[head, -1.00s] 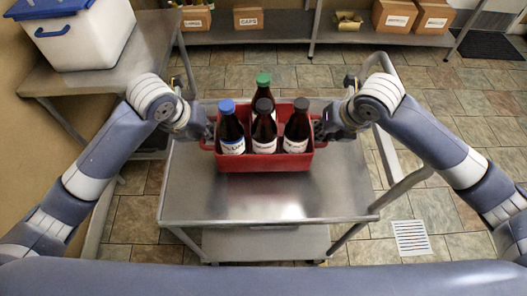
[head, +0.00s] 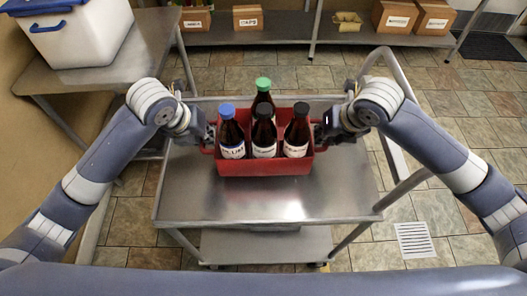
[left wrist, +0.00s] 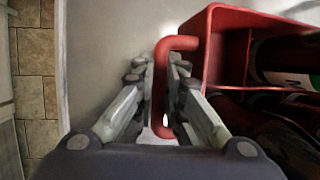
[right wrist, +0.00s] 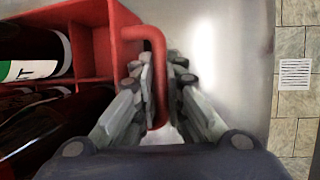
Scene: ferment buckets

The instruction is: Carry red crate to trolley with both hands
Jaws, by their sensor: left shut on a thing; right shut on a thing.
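The red crate (head: 266,168) holds several dark bottles, one with a blue cap (head: 227,111) and one with a green cap (head: 263,85). It is over the far part of the steel trolley top (head: 260,204); whether it touches the top is hard to tell. My left gripper (head: 205,135) is shut on the crate's left handle, a red bar that shows between the fingers in the left wrist view (left wrist: 162,95). My right gripper (head: 324,132) is shut on the right handle, which shows in the right wrist view (right wrist: 158,75). The crate looks level.
A white bin with a blue handle (head: 85,35) stands on a steel table (head: 120,70) at the left. Cardboard boxes (head: 395,17) sit on a back shelf (head: 290,28). The trolley's handle rail (head: 400,80) is at the right. The near trolley top is clear.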

